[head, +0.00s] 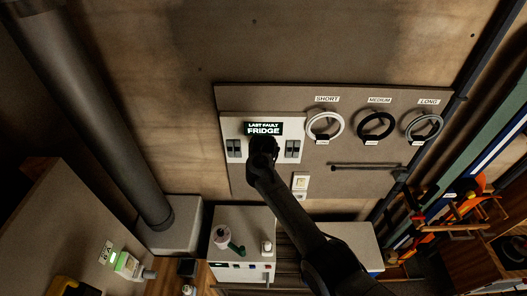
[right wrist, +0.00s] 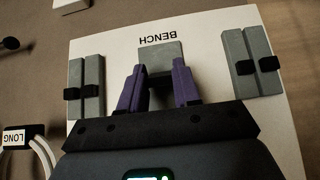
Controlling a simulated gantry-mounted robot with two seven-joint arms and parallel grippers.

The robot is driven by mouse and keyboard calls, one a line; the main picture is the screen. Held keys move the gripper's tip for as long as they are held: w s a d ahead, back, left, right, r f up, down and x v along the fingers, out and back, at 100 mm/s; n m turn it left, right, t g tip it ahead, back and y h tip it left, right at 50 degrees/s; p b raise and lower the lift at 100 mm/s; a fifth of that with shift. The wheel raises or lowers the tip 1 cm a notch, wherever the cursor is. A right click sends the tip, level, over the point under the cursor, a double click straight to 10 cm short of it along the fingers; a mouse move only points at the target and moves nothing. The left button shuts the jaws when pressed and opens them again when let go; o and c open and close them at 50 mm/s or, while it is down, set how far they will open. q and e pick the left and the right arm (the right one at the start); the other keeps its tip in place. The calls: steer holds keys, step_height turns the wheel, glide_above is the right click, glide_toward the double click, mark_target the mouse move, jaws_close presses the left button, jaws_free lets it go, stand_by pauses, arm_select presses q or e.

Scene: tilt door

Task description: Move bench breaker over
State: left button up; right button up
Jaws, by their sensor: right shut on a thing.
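The white breaker panel (head: 230,123) is mounted on the wall board, with a display reading "LAST FAULT FRIDGE" (head: 263,128). In the right wrist view the panel (right wrist: 212,35) appears upside down. The bench breaker (right wrist: 158,52) is a grey block beside the upside-down "BENCH" label (right wrist: 157,38). My right gripper (right wrist: 158,70) has its purple fingers shut on the bench breaker's dark lever, which is mostly hidden between them. In the head view my right gripper (head: 263,146) is dark against the panel's middle and hides that breaker. My left gripper is not in view.
Other grey breakers with black levers flank the gripper, one pair on the left (right wrist: 86,90) and one on the right (right wrist: 252,64). Cable coils labelled short (head: 313,132), medium (head: 364,133) and long (head: 409,133) hang right of the panel. A bench cabinet (head: 215,238) stands below.

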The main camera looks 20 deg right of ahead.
steer(key=o, duration=1.1)
steer(key=shift+c, duration=0.2)
steer(key=shift+r, duration=0.1)
steer(key=v, duration=1)
steer(key=shift+s+r, duration=0.2)
steer(key=shift+s, duration=0.05)
steer(key=shift+f, duration=0.1)
